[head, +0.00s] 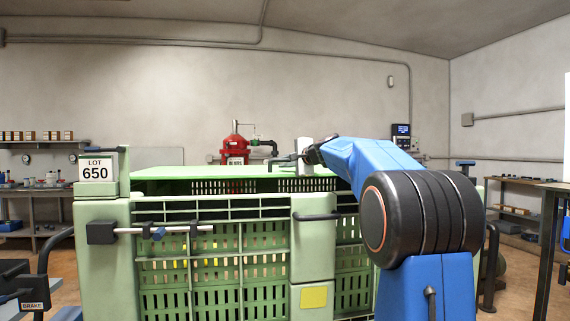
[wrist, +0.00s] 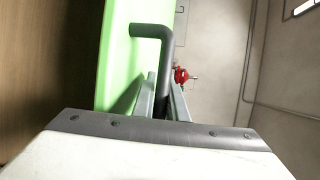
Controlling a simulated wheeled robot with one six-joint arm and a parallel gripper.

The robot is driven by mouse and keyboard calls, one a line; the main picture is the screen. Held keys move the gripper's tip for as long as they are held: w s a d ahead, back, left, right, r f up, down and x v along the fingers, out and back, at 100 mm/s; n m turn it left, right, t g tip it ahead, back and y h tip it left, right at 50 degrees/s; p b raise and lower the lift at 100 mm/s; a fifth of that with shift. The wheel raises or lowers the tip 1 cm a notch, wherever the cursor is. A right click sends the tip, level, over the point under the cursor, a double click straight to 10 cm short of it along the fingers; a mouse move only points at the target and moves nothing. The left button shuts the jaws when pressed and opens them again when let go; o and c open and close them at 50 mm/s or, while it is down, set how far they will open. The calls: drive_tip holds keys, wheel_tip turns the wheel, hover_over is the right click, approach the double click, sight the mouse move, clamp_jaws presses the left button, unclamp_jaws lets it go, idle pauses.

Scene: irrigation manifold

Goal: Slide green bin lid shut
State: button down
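The green bin (head: 212,240) stands in front of me with slatted walls. Its flat green lid (head: 200,171) lies across the top, and a dark opening shows below its near edge. In the wrist view the lid (wrist: 116,70) is a bright green face at left, with a dark bent bar handle (wrist: 152,31) on it. My gripper (head: 308,155) is at the lid's top right in the head view. In the wrist view the fingers of my gripper (wrist: 162,88) lie on both sides of the handle bar and look closed on it. The exact contact is hard to see.
A LOT 650 sign (head: 96,172) rises at the bin's left corner. A rod latch (head: 155,231) and a dark front handle (head: 318,217) stick out from the front. A red tank (head: 236,152) stands behind. Shelves (head: 515,200) are at right.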

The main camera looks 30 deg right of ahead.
drive_tip(key=s+a, duration=0.2)
drive_tip(key=s, duration=0.7)
drive_tip(key=s+a, duration=0.3)
drive_tip(key=s, duration=0.6)
drive_tip(key=shift+s+a, duration=0.2)
drive_tip(key=shift+s, duration=0.2)
drive_tip(key=shift+f, duration=0.15)
drive_tip(key=c, duration=2)
unclamp_jaws()
drive_tip(key=shift+s, duration=0.1)
drive_tip(key=shift+c, duration=0.2)
drive_tip(key=shift+s, duration=0.15)
drive_tip(key=v, duration=1.7)
drive_tip(key=shift+s, duration=0.15)
